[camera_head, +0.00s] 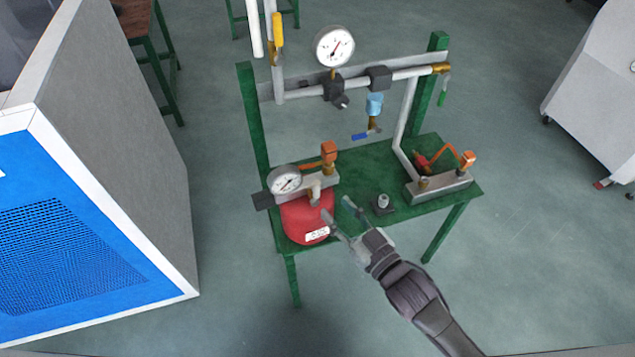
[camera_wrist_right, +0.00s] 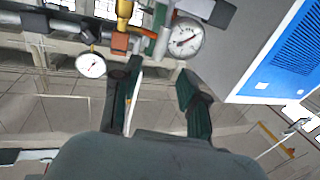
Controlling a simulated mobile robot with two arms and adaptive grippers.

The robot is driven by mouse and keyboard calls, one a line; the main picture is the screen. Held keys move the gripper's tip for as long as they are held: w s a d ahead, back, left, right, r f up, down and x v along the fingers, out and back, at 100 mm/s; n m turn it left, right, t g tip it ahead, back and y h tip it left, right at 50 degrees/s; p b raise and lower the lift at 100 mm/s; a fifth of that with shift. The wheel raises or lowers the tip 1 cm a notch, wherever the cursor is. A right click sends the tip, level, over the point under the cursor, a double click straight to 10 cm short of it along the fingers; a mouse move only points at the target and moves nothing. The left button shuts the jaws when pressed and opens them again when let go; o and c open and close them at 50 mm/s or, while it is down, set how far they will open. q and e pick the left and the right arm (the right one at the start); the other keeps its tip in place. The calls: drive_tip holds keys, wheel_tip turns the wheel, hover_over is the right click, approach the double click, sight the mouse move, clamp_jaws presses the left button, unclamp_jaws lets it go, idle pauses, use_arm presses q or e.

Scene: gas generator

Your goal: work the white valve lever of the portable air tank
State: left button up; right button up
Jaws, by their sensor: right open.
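The red portable air tank (camera_head: 306,222) stands on the green table's front left corner, with a white label on its side. A round white gauge (camera_head: 285,180) sits on its top left; it also shows in the right wrist view (camera_wrist_right: 183,38). A pale, lever-like part (camera_head: 315,191) stands at the tank's top, right of the gauge; its exact shape is too small to tell. My right gripper (camera_head: 338,207) is open and empty, its fingertips near the tank's upper right side. Contact cannot be told. In the wrist view its two fingers (camera_wrist_right: 163,95) are apart. My left gripper is out of view.
The green table (camera_head: 400,150) carries pipes, a larger gauge (camera_head: 334,46), a blue-handled valve (camera_head: 361,135) and a grey manifold (camera_head: 438,188). A small grey fitting (camera_head: 383,203) stands just right of my gripper. A blue-and-grey cabinet (camera_head: 110,180) stands left.

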sight(319, 188)
drive_tip(key=p+x, duration=0.1)
drive_tip(key=x, duration=0.7)
drive_tip(key=shift+w+a, duration=0.25)
drive_tip(key=shift+w, duration=0.05)
clamp_jaws()
